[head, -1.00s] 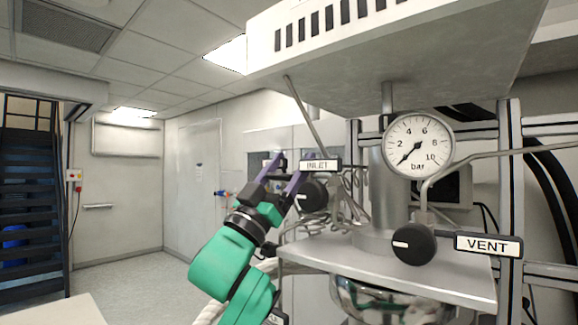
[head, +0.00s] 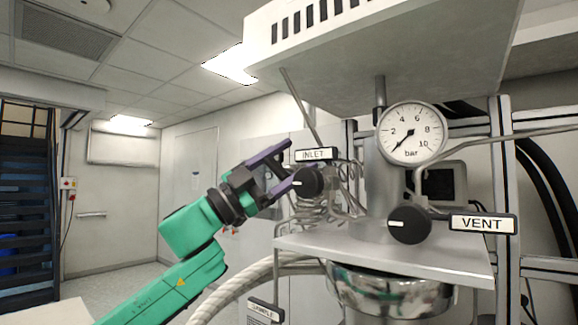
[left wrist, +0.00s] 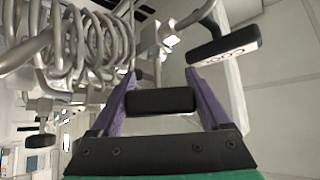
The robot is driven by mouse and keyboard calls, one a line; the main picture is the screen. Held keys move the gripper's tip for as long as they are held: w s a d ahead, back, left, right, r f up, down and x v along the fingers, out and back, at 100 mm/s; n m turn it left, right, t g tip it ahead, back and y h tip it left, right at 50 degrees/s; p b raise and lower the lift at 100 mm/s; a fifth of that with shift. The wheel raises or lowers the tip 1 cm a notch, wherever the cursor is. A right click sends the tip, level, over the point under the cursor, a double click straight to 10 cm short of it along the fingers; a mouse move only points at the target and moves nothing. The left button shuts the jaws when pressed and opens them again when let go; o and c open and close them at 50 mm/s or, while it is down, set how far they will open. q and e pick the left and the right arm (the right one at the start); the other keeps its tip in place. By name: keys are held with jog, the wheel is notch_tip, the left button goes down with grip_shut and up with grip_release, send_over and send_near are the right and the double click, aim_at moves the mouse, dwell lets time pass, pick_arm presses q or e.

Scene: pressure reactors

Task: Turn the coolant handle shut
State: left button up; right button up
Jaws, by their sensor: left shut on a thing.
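My left gripper (head: 293,161) points up and right in the head view, its purple fingers beside the black INLET knob (head: 309,184), the lower fingertip overlapping that knob's edge. In the left wrist view a black handle (left wrist: 160,101) fills the space between the fingers of my left gripper (left wrist: 160,80), which is shut on it. My right gripper is not in view.
A pressure gauge (head: 412,133) and a black VENT knob (head: 409,225) with its label (head: 483,223) are at the right. Metal tube coils (left wrist: 90,45) lie close to the fingers. A metal shelf (head: 400,256) and a pale hose (head: 235,287) are below.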

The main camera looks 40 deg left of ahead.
pick_arm(q)
jog(key=shift+d+f+m+g+h, duration=0.15)
jog(key=shift+m+g+h, duration=0.35)
jog(key=shift+m, duration=0.5)
jog(key=shift+m+g, duration=0.5)
jog(key=shift+m, duration=0.1)
jog(key=shift+m+g+p, duration=0.8)
jog(key=shift+m+g, duration=0.1)
jog(key=shift+m, duration=0.1)
jog(key=m+g+p, duration=0.1)
jog(key=p, duration=0.1)
jog(key=m+g+p, duration=0.1)
jog(key=m, duration=0.1)
jog(key=shift+d+f+g+p, duration=0.2)
jog(key=shift+g+p, duration=0.15)
jog(key=shift+g, duration=0.05)
jog(key=shift+f+m+g+y+p, duration=0.2)
jog(key=shift+m+g+p, duration=0.1)
jog(key=shift+m+p, duration=0.25)
jog(key=shift+f+m+g+y+p, duration=0.2)
jog(key=shift+m+g+p, duration=0.1)
jog(key=shift+m+p, duration=0.25)
jog(key=shift+f+m, duration=0.15)
jog(key=shift+m, duration=0.15)
